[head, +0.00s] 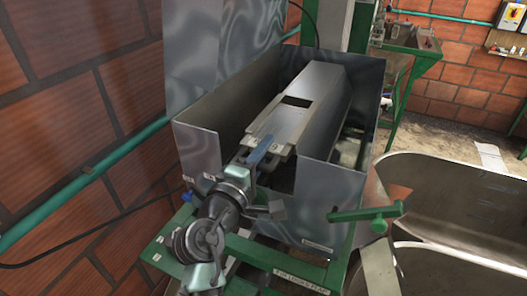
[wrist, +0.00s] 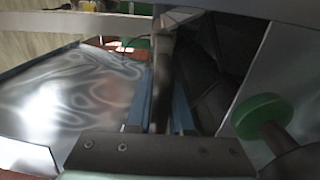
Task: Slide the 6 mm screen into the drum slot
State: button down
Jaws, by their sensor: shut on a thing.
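My gripper (head: 260,152) is at the near end of a long grey metal piece inside the open-topped steel housing (head: 334,180). Its blue fingers are shut on the near end of what looks like the screen (head: 278,124), a flat plate sloping up and away. The plate lines up with the grey drum cover (head: 325,84), which has a dark rectangular opening. How far the plate sits in the slot I cannot tell. In the wrist view, the blue fingers (wrist: 162,100) flank a narrow dark edge; the screen's face and size marking are hidden.
A large metal trough (head: 455,200) stands right. A brick wall (head: 70,120) with a teal pipe (head: 85,180) is close on the left.

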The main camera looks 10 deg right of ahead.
jog(key=shift+b+x, duration=0.4)
jog(key=shift+x, duration=1.3)
jog(key=c, duration=0.7)
grip_release()
jog(key=shift+s, duration=0.1)
jog(key=shift+s+a+f, duration=0.1)
jog(key=shift+a, duration=0.05)
jog(key=b+v, duration=0.4)
jog(key=v, duration=0.8)
jog(key=shift+s+a, duration=0.15)
jog(key=shift+s, duration=0.1)
jog(key=shift+r, duration=0.2)
notch_tip(320, 180, up, 18)
jog(key=s+a+m+t+y, duration=0.2)
jog(key=m+t+y, duration=0.3)
jog(key=m+t, duration=0.2)
jog(key=s+r+m+t+y, duration=0.1)
jog(key=s+r+t+y, duration=0.1)
jog(key=s+r, duration=0.1)
jog(key=s+a+r+m+t+y, duration=0.1)
jog(key=s+r+t, duration=0.1)
jog(key=s+r, duration=0.2)
jog(key=s+a+r+m+t+y, duration=0.1)
jog(key=s+r+y, duration=0.1)
jog(key=r, duration=0.5)
jog(key=shift+s+a+m+t+y, duration=0.1)
jog(key=shift+s+m+t+y, duration=0.25)
jog(key=shift+s, duration=0.55)
